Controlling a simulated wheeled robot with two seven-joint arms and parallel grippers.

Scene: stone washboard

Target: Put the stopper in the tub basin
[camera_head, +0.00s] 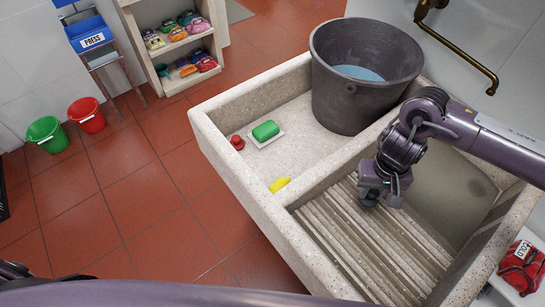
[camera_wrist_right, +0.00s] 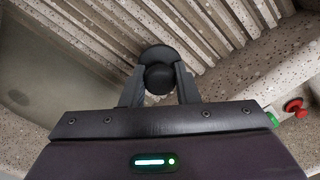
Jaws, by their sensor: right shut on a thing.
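My right gripper (camera_head: 384,198) hangs over the ridged stone washboard (camera_head: 350,238) in the nearer compartment of the stone sink. In the right wrist view this gripper (camera_wrist_right: 159,84) is shut on a round black stopper (camera_wrist_right: 159,57), with a finger on each side of it. The stopper is clear of the ridges as far as I can tell. Beyond the ridges is the smooth grey-green tub basin (camera_head: 455,200), also at the left of the wrist view (camera_wrist_right: 40,85). A small dark oval (camera_wrist_right: 18,97) shows there, perhaps the drain. My left gripper is not in view.
A dark bucket (camera_head: 345,100) of water stands in the other compartment, with green soap (camera_head: 265,130), a red knob-like thing (camera_head: 237,142) and a yellow item (camera_head: 279,184). A stone divider separates the compartments. A brass tap (camera_head: 470,55) is on the wall.

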